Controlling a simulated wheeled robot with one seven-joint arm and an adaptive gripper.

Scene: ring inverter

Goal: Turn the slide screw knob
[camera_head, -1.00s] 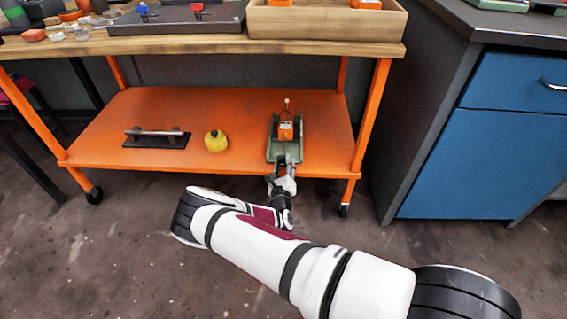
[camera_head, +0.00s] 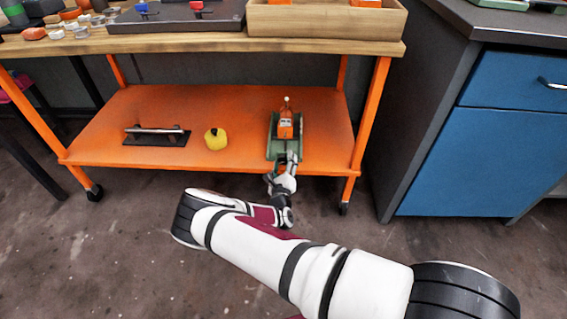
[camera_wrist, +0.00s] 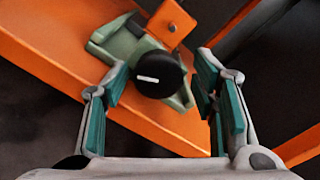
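The slide screw is a green base (camera_head: 272,143) with an upright orange block (camera_head: 286,128) on it, at the right end of the cart's orange lower shelf. In the wrist view, the black round knob (camera_wrist: 161,75) with a white line mark sits at the near end of the green base (camera_wrist: 122,48). My gripper (camera_head: 290,160) is at the shelf's front edge by the near end of the base. In the wrist view, the fingers of my gripper (camera_wrist: 160,90) are open, one each side of the knob, with visible gaps. The knob is hidden behind the gripper in the head view.
A yellow round object (camera_head: 216,139) and a dark plate with a bar handle (camera_head: 157,135) lie left on the shelf. The wooden cart top (camera_head: 190,44) overhangs the shelf. A blue-fronted cabinet (camera_head: 475,140) stands to the right. An orange leg (camera_head: 369,125) is close right.

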